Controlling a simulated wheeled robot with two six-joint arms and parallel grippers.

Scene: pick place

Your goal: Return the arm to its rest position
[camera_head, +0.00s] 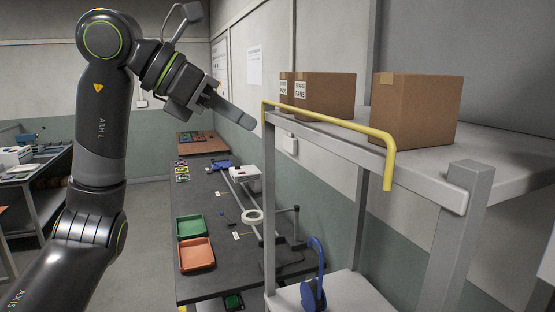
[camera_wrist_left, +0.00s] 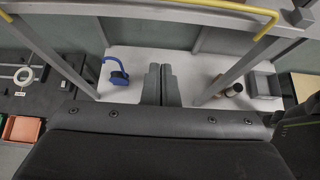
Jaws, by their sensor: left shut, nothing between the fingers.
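My left arm comes in from the left in the head view, raised, with its upper links upright. My left gripper (camera_head: 248,122) is shut and empty, held in the air to the left of the shelf rack's yellow rail and above the dark workbench. In the left wrist view its two fingers (camera_wrist_left: 162,84) lie together with nothing between them, over the rack's lower white shelf. My right gripper is in neither view.
The rack's yellow rail (camera_head: 340,122) is close to the right of my gripper. Cardboard boxes (camera_head: 415,108) stand on its top shelf. A blue object (camera_head: 314,284) stands on the lower shelf. The workbench (camera_head: 212,213) holds green (camera_head: 190,226) and orange (camera_head: 197,254) trays.

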